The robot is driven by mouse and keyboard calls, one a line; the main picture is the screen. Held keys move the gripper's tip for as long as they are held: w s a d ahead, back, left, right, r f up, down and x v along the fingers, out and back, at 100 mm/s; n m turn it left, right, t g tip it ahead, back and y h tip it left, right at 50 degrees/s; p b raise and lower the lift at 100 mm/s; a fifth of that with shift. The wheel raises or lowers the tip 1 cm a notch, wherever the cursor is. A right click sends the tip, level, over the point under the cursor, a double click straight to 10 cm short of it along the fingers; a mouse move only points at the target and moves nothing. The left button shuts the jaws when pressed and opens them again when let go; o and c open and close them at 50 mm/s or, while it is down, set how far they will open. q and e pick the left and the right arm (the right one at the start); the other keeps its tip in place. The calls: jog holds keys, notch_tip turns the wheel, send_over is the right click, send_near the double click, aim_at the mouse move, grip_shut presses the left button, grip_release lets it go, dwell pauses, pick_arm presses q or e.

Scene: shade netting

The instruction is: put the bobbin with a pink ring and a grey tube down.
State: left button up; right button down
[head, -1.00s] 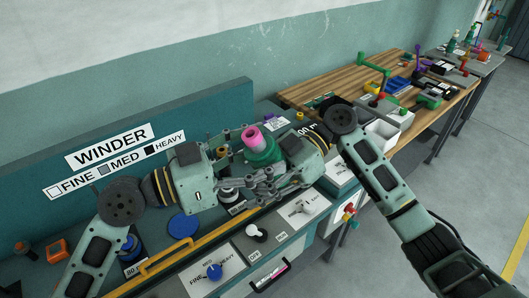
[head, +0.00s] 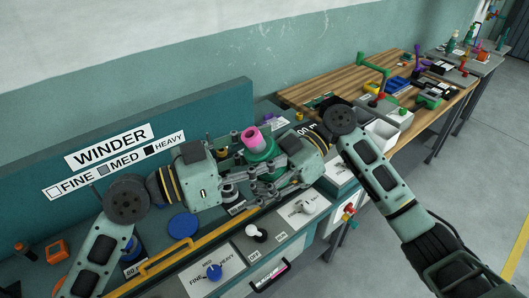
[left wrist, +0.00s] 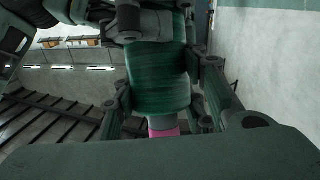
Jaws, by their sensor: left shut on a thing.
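The bobbin, wound with dark green thread, shows its pink ring and grey tube end (head: 251,138) pointing up and tilted in the head view. In the left wrist view its green winding (left wrist: 158,80) fills the middle, with the pink ring at its lower end. My left gripper (head: 243,173) is shut on the bobbin, its fingers on both sides of the winding. My right gripper (head: 268,178) comes in from the right, close against the bobbin and the left fingers. The linkages overlap, so whether the right one is open or shut is unclear.
Below the grippers is the winder bench, with a blue disc (head: 183,226), a yellow rail (head: 165,254) and a knob panel (head: 214,272). The winder sign board (head: 100,150) stands behind. A wooden table (head: 330,84) with white bins (head: 383,131) lies to the right.

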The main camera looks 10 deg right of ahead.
jog(key=c, duration=1.3)
grip_release()
jog(key=shift+o, duration=0.2)
